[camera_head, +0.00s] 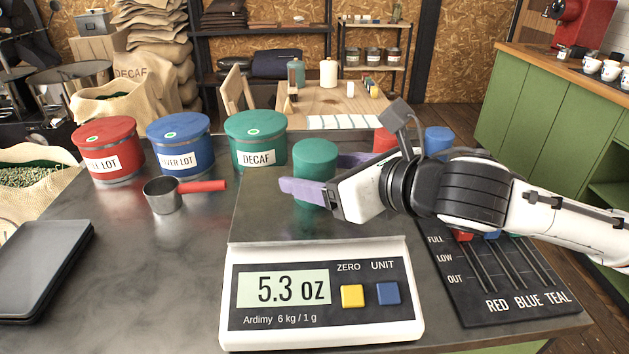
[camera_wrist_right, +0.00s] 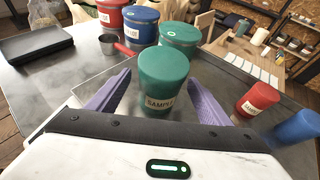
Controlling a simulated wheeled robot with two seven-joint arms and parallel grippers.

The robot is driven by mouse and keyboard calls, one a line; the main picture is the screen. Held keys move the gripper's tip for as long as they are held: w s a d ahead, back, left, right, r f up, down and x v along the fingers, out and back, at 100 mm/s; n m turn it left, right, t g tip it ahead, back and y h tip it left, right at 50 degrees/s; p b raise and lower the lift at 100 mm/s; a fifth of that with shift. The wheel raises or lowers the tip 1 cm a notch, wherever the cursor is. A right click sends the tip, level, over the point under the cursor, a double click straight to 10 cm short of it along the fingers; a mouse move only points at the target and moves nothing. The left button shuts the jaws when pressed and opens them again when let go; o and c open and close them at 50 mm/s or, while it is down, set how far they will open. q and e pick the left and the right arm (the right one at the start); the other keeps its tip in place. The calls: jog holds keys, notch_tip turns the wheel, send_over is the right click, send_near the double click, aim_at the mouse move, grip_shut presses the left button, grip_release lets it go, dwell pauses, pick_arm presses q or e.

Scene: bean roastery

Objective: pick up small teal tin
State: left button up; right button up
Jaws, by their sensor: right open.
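The small teal tin (camera_head: 315,160) stands upright on the metal plate of the scale (camera_head: 322,290), whose display reads 5.3 oz. In the right wrist view the tin (camera_wrist_right: 163,75) carries a label reading "SAMPLE", partly cut off. My right gripper (camera_head: 318,172) comes in from the right with its purple fingers open. One finger passes in front of the tin and the other shows behind it. In the right wrist view the fingers (camera_wrist_right: 155,95) lie on either side of the tin with visible gaps. My left gripper is not in view.
Large red (camera_head: 107,150), blue (camera_head: 180,145) and teal DECAF (camera_head: 256,138) tins stand behind left. A red-handled scoop (camera_head: 165,197) lies left of the scale. Small red (camera_head: 385,140) and blue (camera_head: 438,140) tins stand behind my right arm. A slider board (camera_head: 500,290) lies right; dark trays (camera_head: 40,265) lie left.

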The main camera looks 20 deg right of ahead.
jog(key=x, duration=0.5)
jog(key=shift+w+a+f, duration=0.1)
jog(key=shift+w, duration=0.25)
jog(key=c, duration=1.2)
jog(key=shift+c, duration=0.6)
jog(key=shift+r, duration=0.2)
